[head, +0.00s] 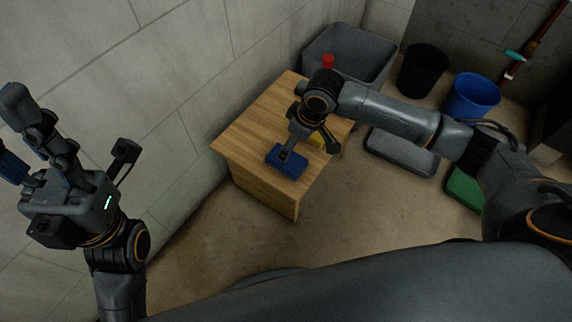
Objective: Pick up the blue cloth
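The blue cloth (291,168) lies folded flat on the wooden cabinet top (258,130), near its front edge. My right gripper (285,153) reaches down from the upper right, with its fingertip area over the cloth's upper part. I cannot tell whether it touches or pinches the cloth, as the fingers overlap in this view. My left gripper (12,132) is raised at the far left by the wall, with its fingers spread and empty, far from the cloth.
Behind stand a grey bin (376,75), a black bucket (423,70) and a blue bucket (473,95). A grey-lidded box (402,152) and a green item (464,187) are on the floor.

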